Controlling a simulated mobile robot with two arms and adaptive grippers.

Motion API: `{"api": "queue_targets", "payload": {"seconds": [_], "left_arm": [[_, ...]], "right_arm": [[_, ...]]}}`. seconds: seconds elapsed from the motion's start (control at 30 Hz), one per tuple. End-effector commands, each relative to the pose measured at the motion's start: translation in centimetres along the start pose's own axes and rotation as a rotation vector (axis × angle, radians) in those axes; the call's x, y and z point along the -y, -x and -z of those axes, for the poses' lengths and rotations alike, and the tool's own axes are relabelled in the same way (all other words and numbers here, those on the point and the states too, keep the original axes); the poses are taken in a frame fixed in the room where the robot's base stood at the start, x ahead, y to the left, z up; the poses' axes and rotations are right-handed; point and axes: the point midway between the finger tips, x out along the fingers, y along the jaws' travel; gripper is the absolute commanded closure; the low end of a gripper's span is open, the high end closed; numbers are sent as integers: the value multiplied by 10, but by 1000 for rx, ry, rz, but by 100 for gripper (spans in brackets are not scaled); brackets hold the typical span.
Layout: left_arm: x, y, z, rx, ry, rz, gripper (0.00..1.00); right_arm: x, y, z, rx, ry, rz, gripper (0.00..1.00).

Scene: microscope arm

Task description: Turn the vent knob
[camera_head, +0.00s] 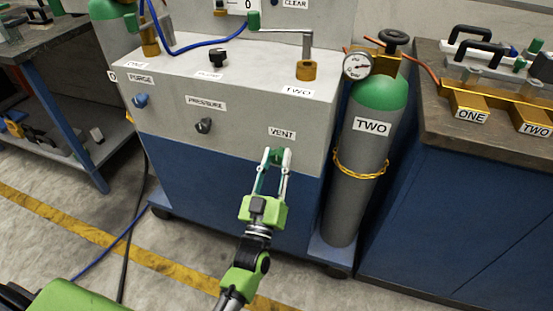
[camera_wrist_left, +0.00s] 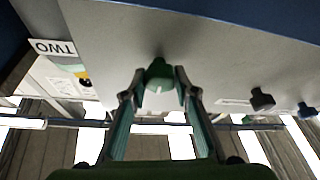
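The vent knob (camera_head: 278,156) is a small green knob on the grey front of the cabinet, just below the VENT label (camera_head: 282,134). My left gripper (camera_head: 277,153) reaches up to it from below, one finger on each side. In the left wrist view the green vent knob (camera_wrist_left: 159,74) sits between the fingertips of my left gripper (camera_wrist_left: 159,80). The tips are drawn in close against its sides and look shut on it; the exact contact is hard to make out. My right gripper is not in view.
A black pressure knob (camera_head: 204,126) and a blue purge knob (camera_head: 140,100) sit left on the same panel. A grey gas cylinder (camera_head: 357,170) labelled TWO stands close on the right, beside a blue workbench (camera_head: 440,215). The floor in front is mostly clear.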

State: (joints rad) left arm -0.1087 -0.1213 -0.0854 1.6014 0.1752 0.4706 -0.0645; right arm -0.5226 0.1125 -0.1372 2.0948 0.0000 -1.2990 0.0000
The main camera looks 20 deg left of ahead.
Motion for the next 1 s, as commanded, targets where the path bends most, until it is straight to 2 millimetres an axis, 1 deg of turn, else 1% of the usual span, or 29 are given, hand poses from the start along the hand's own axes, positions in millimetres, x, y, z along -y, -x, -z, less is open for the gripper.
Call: {"api": "queue_targets", "payload": {"seconds": [0.07, 0.37, 0.47, 0.57, 0.8, 0.9, 1.0], "left_arm": [[0, 0, 0, 1, -1, 0, 57], [0, 0, 0, 0, 1, 1, 57], [0, 6, -1, 1, 1, 1, 57], [0, 19, -1, 3, 1, 1, 57], [0, 70, -1, 5, 1, 1, 57], [0, 90, -2, 5, 0, 1, 57], [0, 105, -1, 3, 0, 1, 57]], "right_arm": [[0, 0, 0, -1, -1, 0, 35], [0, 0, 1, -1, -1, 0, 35], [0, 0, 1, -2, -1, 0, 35], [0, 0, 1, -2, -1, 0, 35], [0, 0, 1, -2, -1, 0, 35], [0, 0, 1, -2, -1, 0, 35], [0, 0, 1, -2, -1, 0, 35]]}}
